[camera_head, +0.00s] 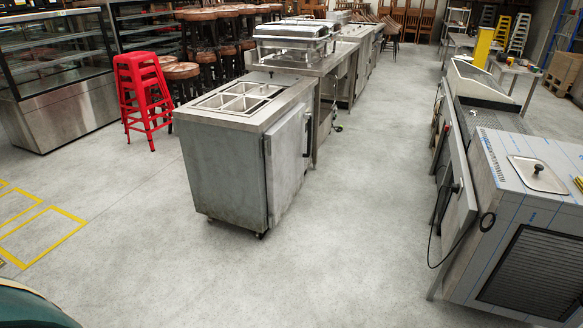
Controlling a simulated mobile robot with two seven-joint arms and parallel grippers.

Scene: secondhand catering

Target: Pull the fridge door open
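A steel counter fridge (222,170) with a top of several inset pans stands on casters near the middle. Its grey door (287,168) is on the right side and looks closed, or nearly so. A dark vertical handle (308,135) is near the door's far edge. A second steel unit (530,190) at the right has a lidded top and a dark vent grille. A panel with a dark knob or handle (456,187) is on its left side; I cannot tell whether it is a door. Neither of my grippers is in view.
A clear concrete aisle (380,190) runs between the two steel units. Red stools (143,95) are stacked behind the middle unit, beside a glass display case (62,75). A chafing dish (292,38) sits on the counter behind. A dark cable (445,250) hangs by the right unit.

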